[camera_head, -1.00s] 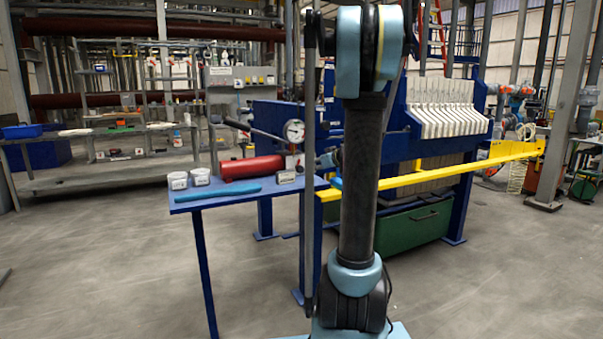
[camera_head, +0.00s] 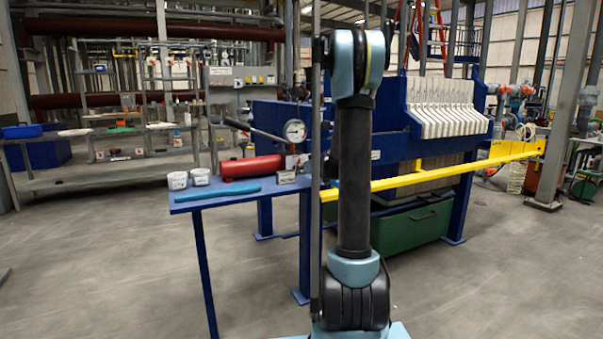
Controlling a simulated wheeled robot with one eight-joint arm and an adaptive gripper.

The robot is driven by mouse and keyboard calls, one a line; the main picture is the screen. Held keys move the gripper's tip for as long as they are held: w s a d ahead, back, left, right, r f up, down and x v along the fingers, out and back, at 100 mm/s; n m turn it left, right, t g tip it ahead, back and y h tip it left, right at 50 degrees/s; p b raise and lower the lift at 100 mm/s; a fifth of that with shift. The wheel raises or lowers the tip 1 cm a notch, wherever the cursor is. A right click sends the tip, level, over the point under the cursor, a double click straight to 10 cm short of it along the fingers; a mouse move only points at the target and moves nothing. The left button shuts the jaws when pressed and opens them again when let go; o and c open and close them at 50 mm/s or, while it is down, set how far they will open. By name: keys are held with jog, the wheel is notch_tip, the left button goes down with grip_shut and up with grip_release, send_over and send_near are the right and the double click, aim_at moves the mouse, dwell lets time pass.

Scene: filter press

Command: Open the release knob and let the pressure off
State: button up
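The red pump cylinder (camera_head: 252,167) lies on the blue side table (camera_head: 220,192), in front of the filter press. A dark-handled lever (camera_head: 240,125) slants up over it. A round white-faced pressure gauge (camera_head: 295,130) stands above the pump's right end; its reading is too small to tell. A pale block (camera_head: 293,160) sits at that end below the gauge. I cannot make out the release knob. My upright arm stands to the right of the gauge. My gripper is hidden behind my own arm, so its fingers and its distance from the pump do not show.
Two white tubs (camera_head: 177,180) and a blue strip (camera_head: 233,192) lie on the table, with a small labelled block (camera_head: 286,177) near its right edge. A yellow rail (camera_head: 440,172) runs along the filter press (camera_head: 400,140). The floor in front is clear.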

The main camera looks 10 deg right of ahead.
jog(key=shift+w+a+f, duration=0.1)
jog(key=shift+w+f, duration=0.05)
jog(key=shift+w, duration=0.15)
jog(key=c, duration=0.8)
jog(key=shift+m, duration=0.3)
jog(key=m+y, duration=0.2)
jog(key=m, duration=0.1)
jog(key=shift+w+d+f+m+y, duration=0.1)
jog(key=shift+d+m+y, duration=0.15)
jog(key=shift+m+y, duration=0.15)
jog(key=m+y, duration=0.2)
jog(key=m, duration=0.2)
jog(key=shift+d+f, duration=0.1)
jog(key=shift+f, duration=0.05)
jog(key=shift+m, duration=0.3)
